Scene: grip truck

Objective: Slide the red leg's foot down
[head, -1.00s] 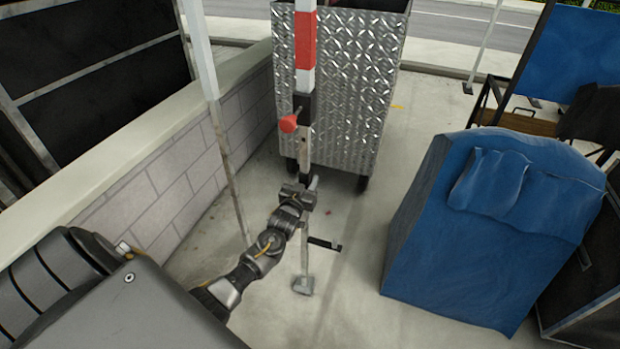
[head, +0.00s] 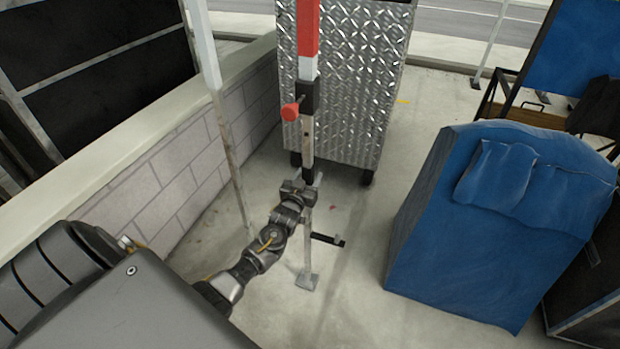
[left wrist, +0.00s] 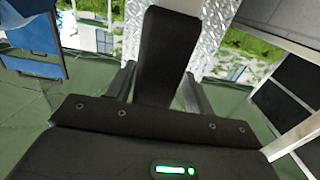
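In the head view the leg stands upright near the centre. Its red upper section (head: 308,30) ends in white and a black collar with a red knob (head: 290,112). A grey inner tube (head: 307,138) comes out below the collar. Lower down a thin grey post runs to a small flat foot (head: 308,281) on the floor. My left gripper (head: 308,182) is at the leg, well above the foot, and hides part of it. In the left wrist view a black bar (left wrist: 166,45) stands between its two fingers (left wrist: 158,90), with narrow gaps visible beside it. My right gripper is not in view.
A diamond-plate metal box (head: 350,75) on wheels stands right behind the leg. A block wall (head: 165,165) and a pale post (head: 230,155) are on the left. A blue-covered stack (head: 450,235) is on the right. A short black bar (head: 328,239) juts from the lower post.

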